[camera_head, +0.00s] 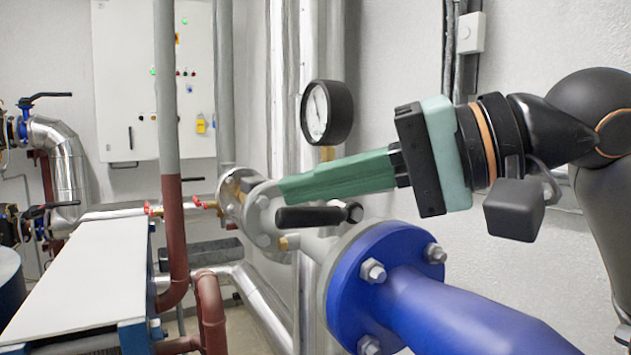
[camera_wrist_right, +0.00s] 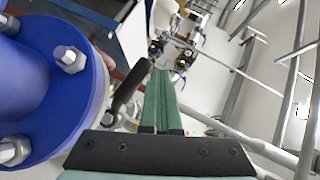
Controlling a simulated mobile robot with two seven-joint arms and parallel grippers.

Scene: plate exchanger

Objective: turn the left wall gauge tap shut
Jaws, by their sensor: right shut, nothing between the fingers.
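A round gauge (camera_head: 319,112) with a white face and black rim stands in front of the silver pipes. Below it, a tap with a black lever (camera_head: 305,217) lies nearly level, its pivot at the right end. The lever also shows in the right wrist view (camera_wrist_right: 128,88), just left of my fingers. My right gripper (camera_head: 284,188) is shut and empty. Its long green fingers point left, just above the lever in the head view. I cannot tell whether they touch it. The fingers hide part of the fitting between gauge and lever. My left gripper is not in view.
A big blue flanged pipe (camera_head: 450,305) lies close below and right of the lever. A grey flange (camera_head: 262,220) stands behind the fingertips. Red-brown pipes (camera_head: 173,235) and a white-topped unit (camera_head: 85,265) stand at left. A white cabinet (camera_head: 130,75) hangs on the back wall.

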